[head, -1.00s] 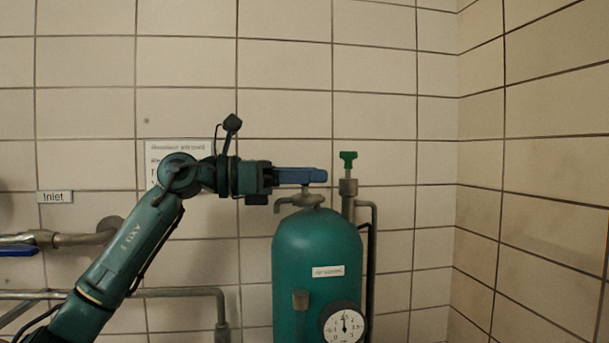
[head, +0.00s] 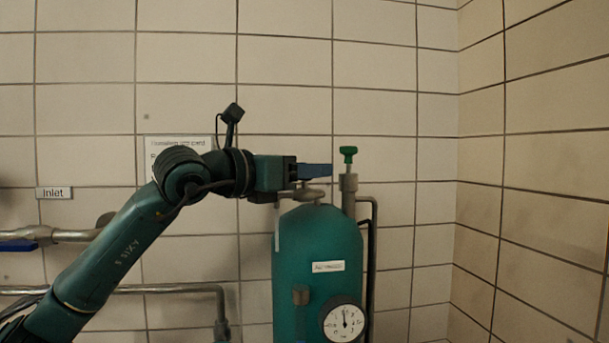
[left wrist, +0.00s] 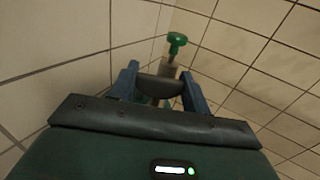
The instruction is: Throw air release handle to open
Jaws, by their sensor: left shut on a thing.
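My left gripper (head: 316,170) has blue fingers and is just above the top of the green tank (head: 318,255). In the left wrist view, the left gripper (left wrist: 160,70) is shut on a dark grey rounded handle (left wrist: 160,88), which fills the gap between its fingers. The head view mostly hides this handle behind the gripper. A green T-shaped handle (head: 348,154) stands upright on a metal stem right of the fingertips, apart from them. The green handle also shows beyond the fingers in the left wrist view (left wrist: 176,40). My right gripper is not in view.
A round gauge (head: 343,321) and a white label (head: 328,266) are on the tank's front. Inlet pipes (head: 75,236) with a blue lever (head: 22,240) are at the left. The tiled wall on the right is bare.

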